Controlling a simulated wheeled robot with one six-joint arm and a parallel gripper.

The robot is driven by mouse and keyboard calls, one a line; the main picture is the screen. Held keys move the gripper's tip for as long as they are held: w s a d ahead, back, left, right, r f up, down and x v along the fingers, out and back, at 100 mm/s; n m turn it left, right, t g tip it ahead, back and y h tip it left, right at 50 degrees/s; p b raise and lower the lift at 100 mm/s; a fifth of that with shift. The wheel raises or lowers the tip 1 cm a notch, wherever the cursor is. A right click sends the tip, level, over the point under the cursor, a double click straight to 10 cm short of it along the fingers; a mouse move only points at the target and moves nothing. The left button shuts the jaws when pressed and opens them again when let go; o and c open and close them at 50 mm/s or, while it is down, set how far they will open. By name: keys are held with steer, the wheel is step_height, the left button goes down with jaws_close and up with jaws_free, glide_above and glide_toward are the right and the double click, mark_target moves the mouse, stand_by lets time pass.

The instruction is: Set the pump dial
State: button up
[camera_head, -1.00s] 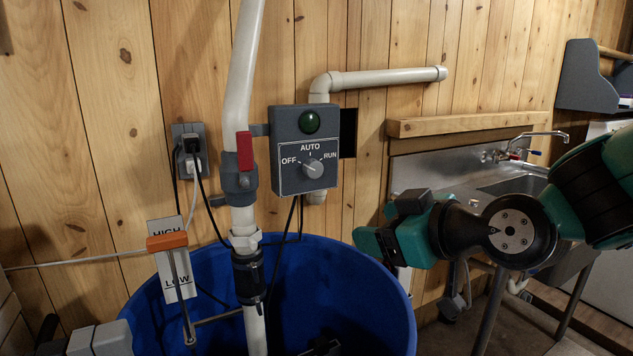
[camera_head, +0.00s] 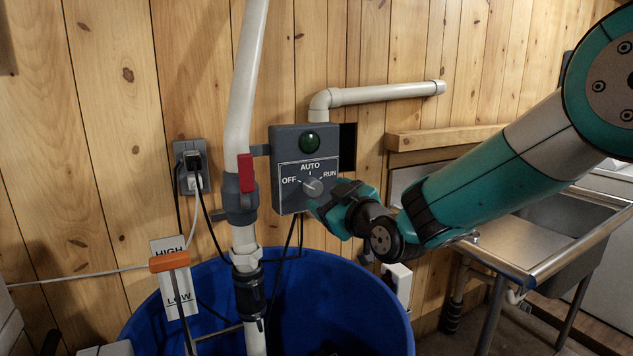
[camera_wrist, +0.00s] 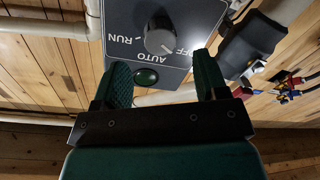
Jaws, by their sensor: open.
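The pump dial (camera_head: 312,187) is a round grey knob on a dark grey control box (camera_head: 290,146), marked OFF, AUTO and RUN. My gripper (camera_head: 320,204) is close to the box, at the dial's lower right. In the wrist view, my gripper (camera_wrist: 160,72) is open and empty, its two green fingers apart. The dial (camera_wrist: 160,36) lies ahead of the gap between them, with the labels upside down. The fingers do not visibly grip it. A dark green lamp (camera_head: 309,141) sits above the dial.
A white pipe (camera_head: 240,100) with a red-handled valve (camera_head: 246,172) stands just left of the box. A blue tub (camera_head: 350,295) is below. An orange-topped HIGH/LOW float gauge (camera_head: 170,261) is at left, a steel sink (camera_head: 520,235) at right.

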mark_target(316, 190)
steer(key=p+x, duration=0.1)
steer(key=x, duration=0.4)
steer(key=c, duration=0.9)
